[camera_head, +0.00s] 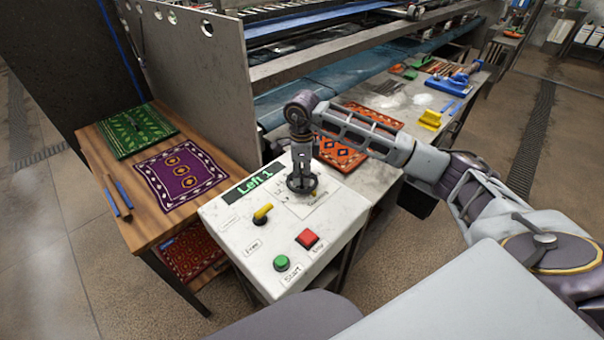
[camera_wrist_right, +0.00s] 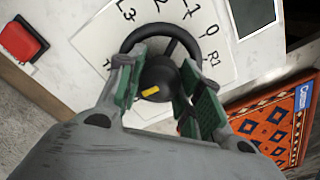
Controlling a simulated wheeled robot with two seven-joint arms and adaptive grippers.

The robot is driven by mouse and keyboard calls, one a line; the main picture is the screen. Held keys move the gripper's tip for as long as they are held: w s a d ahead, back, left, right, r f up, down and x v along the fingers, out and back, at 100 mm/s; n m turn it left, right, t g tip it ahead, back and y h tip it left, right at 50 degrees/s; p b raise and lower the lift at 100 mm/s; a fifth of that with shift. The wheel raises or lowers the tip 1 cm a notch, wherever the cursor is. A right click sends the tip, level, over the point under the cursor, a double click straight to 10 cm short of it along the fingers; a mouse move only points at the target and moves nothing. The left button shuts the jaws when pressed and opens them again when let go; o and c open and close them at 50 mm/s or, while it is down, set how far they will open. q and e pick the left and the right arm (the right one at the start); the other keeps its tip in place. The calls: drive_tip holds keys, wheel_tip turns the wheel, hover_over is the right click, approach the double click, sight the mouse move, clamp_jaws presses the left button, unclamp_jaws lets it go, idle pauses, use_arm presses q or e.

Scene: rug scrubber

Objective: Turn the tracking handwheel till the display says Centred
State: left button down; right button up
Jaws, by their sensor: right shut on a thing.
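The tracking handwheel (camera_head: 301,187) is a small black wheel on the white control panel (camera_head: 226,219). My right gripper (camera_head: 301,172) points down at it and is shut on its hub. The right wrist view shows the handwheel (camera_wrist_right: 190,43) with a yellow mark, between the two fingers of the gripper (camera_wrist_right: 158,88). A printed scale (camera_wrist_right: 190,15) around it shows L3, 2, 1, 0 and R1. The display (camera_head: 254,184) reads "Left 1" in green letters. My left gripper is not in view.
The panel also carries a yellow selector knob (camera_head: 263,212), a red stop button (camera_head: 307,238) and a green start button (camera_head: 281,262). A wooden table (camera_head: 95,175) with small rugs stands left. An orange rug (camera_head: 340,155) lies behind the panel, near my right arm.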

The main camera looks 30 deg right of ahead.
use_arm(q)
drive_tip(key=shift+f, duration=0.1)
use_arm(e)
drive_tip(key=shift+m+b, duration=0.4)
drive_tip(key=shift+m, duration=1.9)
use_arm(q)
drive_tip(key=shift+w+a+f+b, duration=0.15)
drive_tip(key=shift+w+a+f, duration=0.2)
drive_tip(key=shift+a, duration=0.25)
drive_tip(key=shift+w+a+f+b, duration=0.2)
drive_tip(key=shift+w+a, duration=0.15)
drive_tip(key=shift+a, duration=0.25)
use_arm(e)
drive_tip(key=shift+m, duration=0.4)
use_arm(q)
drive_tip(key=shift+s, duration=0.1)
